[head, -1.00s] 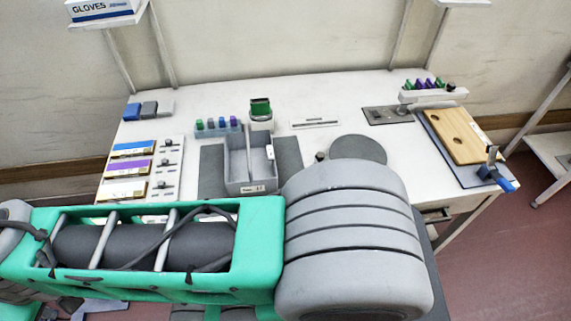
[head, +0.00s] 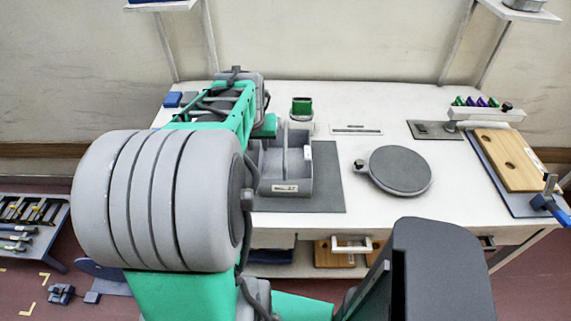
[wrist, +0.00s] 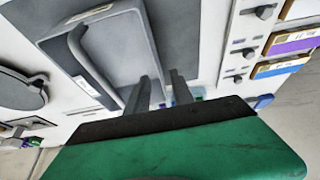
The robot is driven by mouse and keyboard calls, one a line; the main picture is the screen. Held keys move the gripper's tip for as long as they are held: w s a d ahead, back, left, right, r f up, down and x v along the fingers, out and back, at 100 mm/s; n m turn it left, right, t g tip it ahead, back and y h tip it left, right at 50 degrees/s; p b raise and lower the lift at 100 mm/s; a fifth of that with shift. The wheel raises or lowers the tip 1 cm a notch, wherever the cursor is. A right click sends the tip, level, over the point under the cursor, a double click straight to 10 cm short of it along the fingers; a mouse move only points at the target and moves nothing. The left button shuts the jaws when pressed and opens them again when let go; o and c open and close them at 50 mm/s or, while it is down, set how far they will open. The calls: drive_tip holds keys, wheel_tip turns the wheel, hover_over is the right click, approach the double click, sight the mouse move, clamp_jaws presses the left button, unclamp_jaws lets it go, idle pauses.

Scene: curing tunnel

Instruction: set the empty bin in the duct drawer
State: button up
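In the wrist view the bin (wrist: 141,38) fills the upper middle. My gripper (wrist: 158,90) has its two dark fingers apart, at one end of the bin; I cannot tell whether they touch or straddle its wall. In the head view my arm hides the fingers and the bin's left part. A white drawer handle (head: 352,244) shows under the bench front; I cannot tell whether this is the duct drawer.
A round grey plate (head: 400,170) lies right of the mat (head: 328,190). A green-topped holder (head: 302,108) stands behind the bin. A wooden board (head: 508,160) and a rack of coloured pieces (head: 485,112) are at the right. Bench space between plate and board is clear.

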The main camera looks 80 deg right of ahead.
drive_tip(key=p+x, duration=0.1)
drive_tip(key=x, duration=0.4)
drive_tip(key=shift+s+d+f, duration=0.1)
drive_tip(key=shift+d+f, duration=0.1)
drive_tip(key=shift+f, duration=0.15)
clamp_jaws()
idle(1.0)
